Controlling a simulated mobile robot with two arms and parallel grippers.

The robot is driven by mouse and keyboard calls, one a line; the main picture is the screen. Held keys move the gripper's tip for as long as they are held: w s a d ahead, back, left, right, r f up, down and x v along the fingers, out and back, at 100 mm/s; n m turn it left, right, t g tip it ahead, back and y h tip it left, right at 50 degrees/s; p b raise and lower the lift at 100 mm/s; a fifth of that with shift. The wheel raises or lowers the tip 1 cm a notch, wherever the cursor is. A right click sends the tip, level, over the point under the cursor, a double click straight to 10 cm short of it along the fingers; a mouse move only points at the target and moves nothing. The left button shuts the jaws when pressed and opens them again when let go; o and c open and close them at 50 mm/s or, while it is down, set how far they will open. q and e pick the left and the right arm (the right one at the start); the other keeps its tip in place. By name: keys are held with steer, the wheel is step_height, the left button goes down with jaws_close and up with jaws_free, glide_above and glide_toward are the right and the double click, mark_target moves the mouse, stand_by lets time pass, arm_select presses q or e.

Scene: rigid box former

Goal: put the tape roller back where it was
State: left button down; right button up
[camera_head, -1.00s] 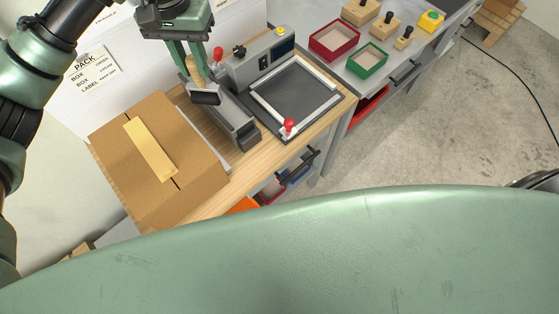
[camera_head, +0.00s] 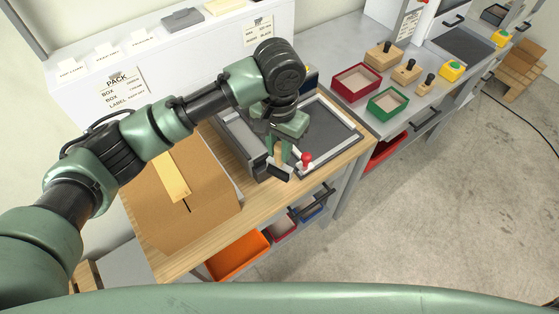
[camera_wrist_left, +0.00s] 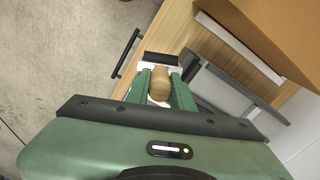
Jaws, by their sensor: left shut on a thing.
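The tape roller has a tan wooden handle (camera_head: 280,153) and a black roller head (camera_head: 281,173). My left gripper (camera_head: 279,157) is shut on the handle, with the head pointing down near the bench's front edge. In the left wrist view the handle (camera_wrist_left: 160,86) stands between the fingers, and the black head (camera_wrist_left: 162,59) shows beyond it. I cannot tell whether the head touches anything beneath. A cardboard box (camera_head: 207,208) with a tan tape strip (camera_head: 171,178) on top stands on the bench to the left. My right gripper is not in view.
A grey channel-shaped fixture (camera_head: 241,135) and a dark framed plate (camera_head: 328,128) with a red knob (camera_head: 306,157) lie close around the gripper. Red (camera_head: 357,83) and green (camera_head: 387,102) trays stand on the bench at right. The wooden bench front (camera_head: 235,225) is bare.

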mark_target(279, 165)
arm_select(q)
step_height(279, 165, down, 3)
steer(key=shift+r, duration=0.15)
steer(key=shift+f+p, duration=0.5)
steer(key=shift+f, duration=1.4)
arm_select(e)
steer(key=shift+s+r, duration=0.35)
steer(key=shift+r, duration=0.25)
arm_select(q)
steer(key=shift+f, duration=0.1)
steer(key=c, duration=1.2)
jaws_free()
steer(key=shift+c, duration=0.2)
step_height(279, 165, up, 11)
steer(key=b, duration=0.3)
steer(key=shift+r, duration=0.65)
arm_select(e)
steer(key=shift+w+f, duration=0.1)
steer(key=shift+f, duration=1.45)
